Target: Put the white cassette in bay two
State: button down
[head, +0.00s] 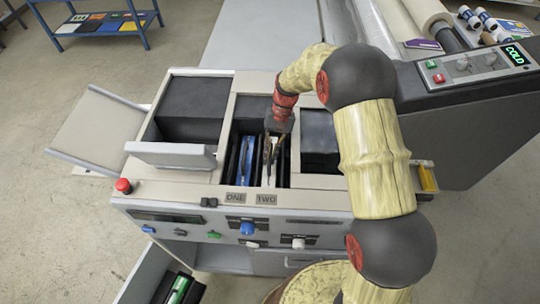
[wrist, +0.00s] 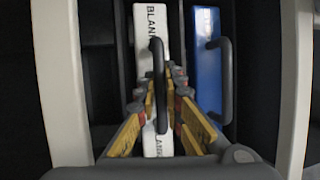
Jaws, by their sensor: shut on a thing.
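The white cassette (wrist: 150,30), marked with black letters that begin BLAN, stands upright in the wrist view with a dark handle along its top. My gripper (wrist: 161,85) is shut on that handle. In the head view the white cassette (head: 275,152) is in the slot above the label TWO (head: 266,198), partly hidden by my gripper (head: 269,160). I cannot tell how deep it sits. A blue cassette (head: 247,158) stands beside it above the label ONE (head: 235,198). The blue cassette (wrist: 206,75) with its handle is right of the white one in the wrist view.
Pale frame rails edge the bays, with black blocks (head: 192,108) on both sides. An open drawer (head: 143,277) at lower left holds a green-marked item (head: 178,290). A red button (head: 123,186) stands at the front left corner. A panel reads COLD (head: 514,55).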

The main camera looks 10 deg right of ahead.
jog(key=shift+f, duration=0.15)
jog(key=c, duration=1.8)
grip_release()
jog(key=v, duration=1.2)
jog(key=shift+d, duration=0.1)
